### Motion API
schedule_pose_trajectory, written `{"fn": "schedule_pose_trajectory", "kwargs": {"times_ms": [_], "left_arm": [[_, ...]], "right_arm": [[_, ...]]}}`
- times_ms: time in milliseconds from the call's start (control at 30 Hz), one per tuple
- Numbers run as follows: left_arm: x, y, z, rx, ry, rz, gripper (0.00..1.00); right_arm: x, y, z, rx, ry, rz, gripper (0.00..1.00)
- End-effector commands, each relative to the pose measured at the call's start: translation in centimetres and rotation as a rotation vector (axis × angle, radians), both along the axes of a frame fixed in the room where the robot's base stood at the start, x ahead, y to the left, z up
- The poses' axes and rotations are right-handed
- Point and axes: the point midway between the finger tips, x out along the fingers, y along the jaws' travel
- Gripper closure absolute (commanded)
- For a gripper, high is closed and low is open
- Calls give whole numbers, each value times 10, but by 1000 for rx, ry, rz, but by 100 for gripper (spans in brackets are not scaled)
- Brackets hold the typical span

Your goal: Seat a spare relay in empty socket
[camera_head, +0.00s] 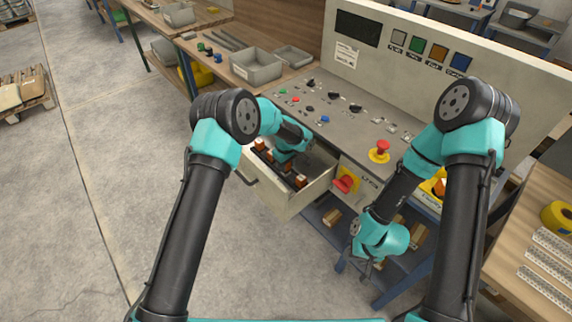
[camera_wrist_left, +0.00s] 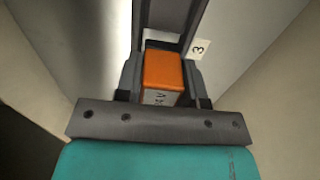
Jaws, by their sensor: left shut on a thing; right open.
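An open drawer (camera_head: 278,204) sticks out from the control console. Inside it is a dark socket strip (camera_head: 268,156) with several orange-brown relays (camera_head: 300,181). My left gripper (camera_head: 285,158) reaches down into the drawer, its fingertips partly hidden in the head view. In the left wrist view it is shut on an orange relay (camera_wrist_left: 163,70) with printing on its near side. A dark channel (camera_wrist_left: 170,22) runs beyond the relay, and a white tag marked 3 (camera_wrist_left: 201,48) sits beside it. I cannot tell how deep the relay sits. My right gripper (camera_head: 368,264) is open and empty, low at the console's right.
The console panel (camera_head: 335,108) has knobs, buttons and a red emergency stop (camera_head: 380,149). A red-and-yellow switch (camera_head: 346,183) sits right of the drawer. Boxes (camera_head: 332,217) lie on the blue shelf below.

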Motion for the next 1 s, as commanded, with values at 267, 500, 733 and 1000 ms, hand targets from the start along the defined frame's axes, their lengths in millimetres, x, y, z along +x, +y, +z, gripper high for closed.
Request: {"fn": "schedule_pose_trajectory", "kwargs": {"times_ms": [267,500,733,1000], "left_arm": [[0,0,-3,0,0,0,89],[0,0,-7,0,0,0,89],[0,0,-11,0,0,0,89],[0,0,-12,0,0,0,89]], "right_arm": [[0,0,0,0,0,0,57],[0,0,0,0,0,0,57],[0,0,0,0,0,0,57],[0,0,0,0,0,0,57]]}}
